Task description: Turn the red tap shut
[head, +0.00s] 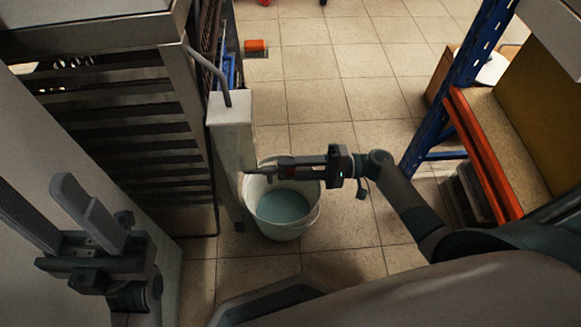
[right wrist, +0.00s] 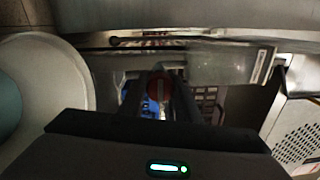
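The red tap (head: 290,171) is low beside the pale post, above the bucket, and mostly hidden by my right gripper (head: 281,167) in the head view. In the right wrist view its round red handle (right wrist: 159,86) shows between the two dark fingers (right wrist: 163,98), which lie close on both sides of it. My right gripper comes in from the right and appears shut on the tap. My left gripper (head: 35,190) is at the lower left of the head view, open and empty, far from the tap.
A white bucket (head: 268,232) with bluish water stands on the tiled floor under the tap. The pale post (head: 232,130) with a grey pipe and a dark slatted rack (head: 140,130) stand at left. A blue and orange shelf (head: 485,150) stands at right. Floor between is clear.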

